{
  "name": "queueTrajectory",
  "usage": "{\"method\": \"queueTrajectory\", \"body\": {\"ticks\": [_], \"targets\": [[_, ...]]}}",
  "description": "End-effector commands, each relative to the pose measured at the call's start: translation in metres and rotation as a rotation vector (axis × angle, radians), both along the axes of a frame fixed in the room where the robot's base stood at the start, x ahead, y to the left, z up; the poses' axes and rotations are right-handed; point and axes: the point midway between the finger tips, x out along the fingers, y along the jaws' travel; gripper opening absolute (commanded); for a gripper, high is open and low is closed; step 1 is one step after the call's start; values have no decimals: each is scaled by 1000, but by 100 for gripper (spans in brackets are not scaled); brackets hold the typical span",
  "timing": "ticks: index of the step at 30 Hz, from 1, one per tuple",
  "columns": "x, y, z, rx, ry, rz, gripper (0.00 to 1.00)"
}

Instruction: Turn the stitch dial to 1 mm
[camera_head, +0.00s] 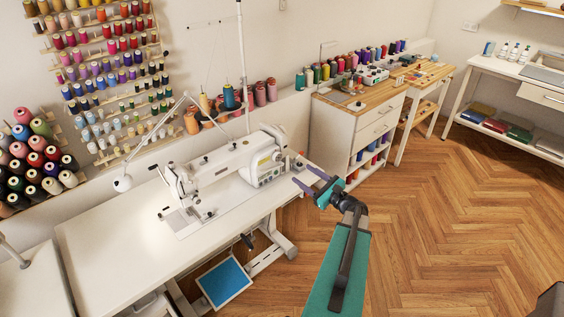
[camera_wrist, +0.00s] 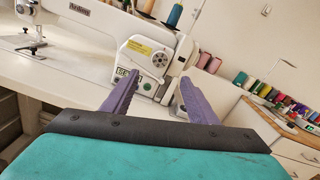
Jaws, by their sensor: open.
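The white sewing machine (camera_head: 220,165) stands on its white table, its right end toward my gripper. On that end, in the wrist view, a round grey dial (camera_wrist: 158,60) with marks around its face sits right of a yellow label; I take it for the stitch dial. Its scale is too small to read. My gripper (camera_head: 302,173) is open, its purple fingers apart with nothing between them. In the wrist view the fingertips (camera_wrist: 159,77) point at the machine's end, a little below the dial and apart from it.
A white handwheel (camera_wrist: 187,53) is close on the right. A wooden-topped cabinet (camera_head: 330,120) is behind right; the floor is open.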

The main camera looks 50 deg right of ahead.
Motion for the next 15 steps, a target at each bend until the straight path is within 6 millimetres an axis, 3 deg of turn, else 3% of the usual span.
{"method": "queueTrajectory", "body": {"ticks": [5, 15], "targets": [[12, -3, 1, 0, 0, 0, 53], [54, -6, 2, 0, 1, 0, 53]]}}
